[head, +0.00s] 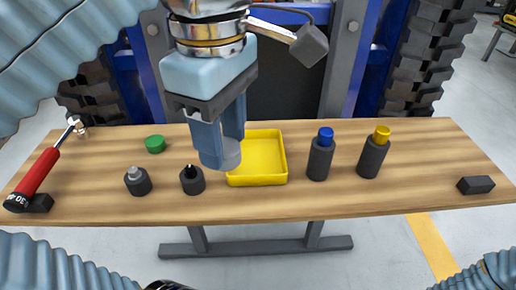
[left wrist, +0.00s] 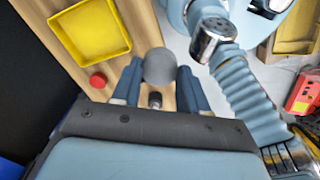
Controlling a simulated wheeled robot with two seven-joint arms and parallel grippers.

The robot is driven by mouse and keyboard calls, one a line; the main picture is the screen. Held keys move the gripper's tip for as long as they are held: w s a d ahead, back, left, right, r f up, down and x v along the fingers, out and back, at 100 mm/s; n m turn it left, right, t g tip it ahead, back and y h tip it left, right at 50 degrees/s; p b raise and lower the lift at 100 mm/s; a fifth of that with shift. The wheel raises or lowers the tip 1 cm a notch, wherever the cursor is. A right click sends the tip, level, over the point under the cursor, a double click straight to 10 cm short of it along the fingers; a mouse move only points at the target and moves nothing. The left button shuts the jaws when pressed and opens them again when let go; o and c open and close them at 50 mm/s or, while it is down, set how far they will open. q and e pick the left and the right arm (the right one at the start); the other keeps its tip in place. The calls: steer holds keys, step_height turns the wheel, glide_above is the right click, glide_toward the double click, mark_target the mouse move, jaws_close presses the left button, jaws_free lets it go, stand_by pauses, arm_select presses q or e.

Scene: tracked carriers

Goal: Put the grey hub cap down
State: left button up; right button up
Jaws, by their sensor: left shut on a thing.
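The grey hub cap (head: 232,154) is a small round piece between the fingertips of my left gripper (head: 222,158). In the left wrist view the grey hub cap (left wrist: 159,67) shows as a round disc between the two blue fingers of my left gripper (left wrist: 157,82), which is shut on it. In the head view the cap overlaps the left part of the yellow tray (head: 284,166). It looks held above the wooden table (head: 300,203); the exact height is hard to tell. The yellow tray also shows in the left wrist view (left wrist: 122,53) and looks empty. My right gripper is not in view.
Left of the gripper are a green cap (head: 155,144), a grey-topped bottle (head: 138,182), a black-topped bottle (head: 192,181) and a red-handled wrench (head: 37,172). Blue-capped (head: 321,157) and yellow-capped (head: 373,155) bottles stand right of the tray. A red cap (left wrist: 97,80) lies near the tray.

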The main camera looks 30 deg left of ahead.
arm_select(q)
steer(key=shift+f, duration=0.2)
steer(key=shift+w+f+b, duration=0.15)
steer(key=shift+w+b, duration=0.15)
steer(key=shift+w, duration=0.1)
steer(key=w+a+f, duration=0.1)
steer(key=w+f, duration=0.1)
steer(key=w, duration=0.1)
steer(key=w+f+b, duration=0.1)
steer(key=w+f, duration=0.1)
steer(key=w, duration=0.2)
steer(key=w+a+f, duration=0.1)
steer(key=w+f, duration=0.1)
steer(key=w, duration=0.1)
steer(key=shift+w+a+f, duration=0.2)
steer(key=shift+a+f, duration=0.1)
steer(key=shift+f, duration=0.1)
steer(key=shift+w+a+f, duration=0.1)
steer(key=shift+w+f, duration=0.3)
steer(key=shift+f, duration=0.1)
steer(key=f, duration=0.2)
steer(key=w+f+b, duration=0.1)
steer(key=f, duration=0.1)
steer(key=shift+w+a, duration=0.1)
steer(key=shift+a, duration=0.1)
steer(key=shift+f, duration=0.25)
